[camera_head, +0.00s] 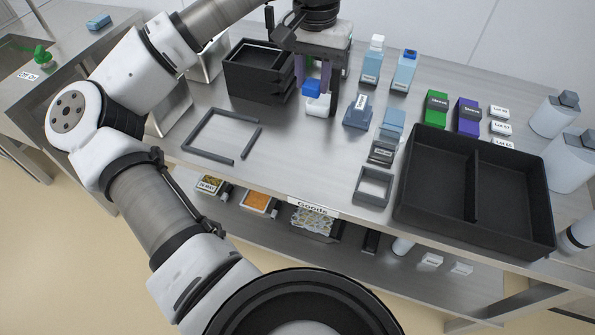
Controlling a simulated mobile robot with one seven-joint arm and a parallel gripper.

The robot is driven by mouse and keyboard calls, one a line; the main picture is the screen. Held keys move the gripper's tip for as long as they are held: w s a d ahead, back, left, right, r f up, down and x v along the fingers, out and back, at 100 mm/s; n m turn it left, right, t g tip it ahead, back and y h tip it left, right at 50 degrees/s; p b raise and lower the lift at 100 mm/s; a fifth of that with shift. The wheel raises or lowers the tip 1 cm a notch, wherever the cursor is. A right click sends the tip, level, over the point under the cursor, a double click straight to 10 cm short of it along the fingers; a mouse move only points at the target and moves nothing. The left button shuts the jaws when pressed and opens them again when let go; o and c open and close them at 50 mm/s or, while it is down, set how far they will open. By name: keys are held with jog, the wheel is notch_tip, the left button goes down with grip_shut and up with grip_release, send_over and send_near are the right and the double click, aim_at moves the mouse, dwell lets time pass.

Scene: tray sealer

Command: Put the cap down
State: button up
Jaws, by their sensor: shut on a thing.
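My gripper (312,88) points down over the steel table, its fingers shut on a small blue cap (312,87). A white piece (318,104) shows just below the cap; I cannot tell if the two are joined. The cap looks close above the tabletop, but I cannot tell whether it touches. To its right stands a blue-grey labelled block (358,112). Behind stand a light blue bottle with a white top (373,62) and one with a blue top (404,72).
Stacked black trays (258,72) stand left of my gripper. A dark open frame (187,143) lies on the table at front left. A large black two-part tray (415,205) fills the front right. Green (436,108) and purple (467,116) boxes stand behind it. Bare table lies in front of my gripper.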

jog(key=shift+s+a+f, duration=0.15)
jog(key=shift+s, duration=0.15)
jog(key=shift+s+f, duration=0.1)
jog(key=shift+f, duration=0.15)
jog(key=p, duration=0.3)
send_over(307, 163)
notch_tip(307, 163, down, 19)
jog(key=shift+r, duration=0.2)
jog(key=shift+f, duration=0.45)
jog(key=shift+f+b, duration=0.2)
jog(key=shift+b, duration=0.3)
jog(key=o, duration=0.9)
jog(key=shift+r, duration=0.1)
notch_tip(307, 163, up, 12)
jog(key=shift+r+b, duration=0.15)
jog(key=shift+b, duration=0.75)
